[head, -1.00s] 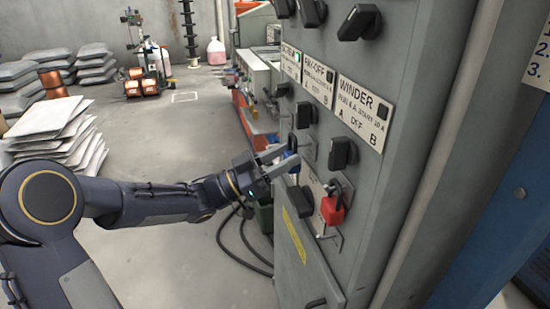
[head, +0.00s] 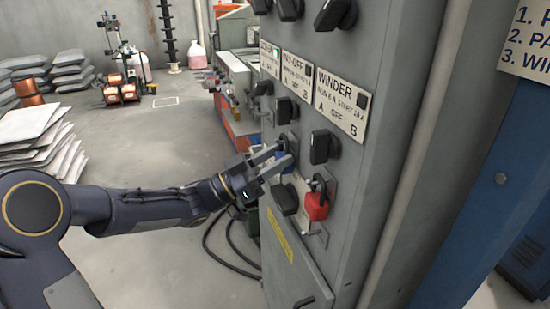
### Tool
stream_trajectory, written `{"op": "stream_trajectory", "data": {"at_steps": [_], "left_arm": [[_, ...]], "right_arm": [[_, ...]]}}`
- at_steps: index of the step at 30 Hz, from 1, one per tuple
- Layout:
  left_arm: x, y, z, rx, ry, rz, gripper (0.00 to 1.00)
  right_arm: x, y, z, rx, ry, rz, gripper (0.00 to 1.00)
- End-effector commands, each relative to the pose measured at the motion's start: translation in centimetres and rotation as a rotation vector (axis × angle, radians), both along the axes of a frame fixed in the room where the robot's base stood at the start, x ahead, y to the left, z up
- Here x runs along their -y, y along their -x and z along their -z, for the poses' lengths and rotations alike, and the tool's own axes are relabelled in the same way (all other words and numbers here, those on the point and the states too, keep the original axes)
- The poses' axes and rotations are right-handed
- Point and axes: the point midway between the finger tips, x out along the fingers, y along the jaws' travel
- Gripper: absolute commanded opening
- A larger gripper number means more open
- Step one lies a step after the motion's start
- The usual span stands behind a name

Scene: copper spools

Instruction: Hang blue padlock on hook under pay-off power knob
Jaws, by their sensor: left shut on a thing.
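The blue padlock (head: 283,161) is mostly hidden between the fingers of my left gripper (head: 281,157), which is shut on it. The gripper is close to the grey panel, below the pay-off label (head: 297,74) and its black power knob (head: 284,110). The fingers and padlock cover the area under that knob, so I cannot tell whether the shackle touches the hook there. My right gripper is not in view.
A red padlock (head: 317,206) hangs below the winder knob (head: 320,147), just right of the gripper. A black handle (head: 285,198) sits below the gripper. Stacked white sacks (head: 38,140) lie on the floor at left. The floor behind my arm is mostly clear.

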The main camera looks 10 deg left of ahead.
Motion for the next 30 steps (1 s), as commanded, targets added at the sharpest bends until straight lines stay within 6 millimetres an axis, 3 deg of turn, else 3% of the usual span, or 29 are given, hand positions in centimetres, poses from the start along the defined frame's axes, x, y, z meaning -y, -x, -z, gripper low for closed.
{"op": "stream_trajectory", "data": {"at_steps": [7,8,13,23,30], "left_arm": [[0.0,0.0,0.0,0.001,0.001,0.001,0.14],[0.0,0.0,0.0,0.001,0.001,0.001,0.42],[0.0,0.0,0.0,0.001,0.001,0.001,0.65],[-0.3,0.2,0.2,-0.001,-0.001,-0.001,0.65],[-3.1,2.0,1.6,-0.002,-0.001,-0.004,0.65]], "right_arm": [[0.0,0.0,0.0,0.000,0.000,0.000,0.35],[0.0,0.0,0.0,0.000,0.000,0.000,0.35],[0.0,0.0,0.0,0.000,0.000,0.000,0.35],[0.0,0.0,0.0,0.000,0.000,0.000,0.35],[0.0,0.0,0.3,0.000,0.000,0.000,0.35]]}}
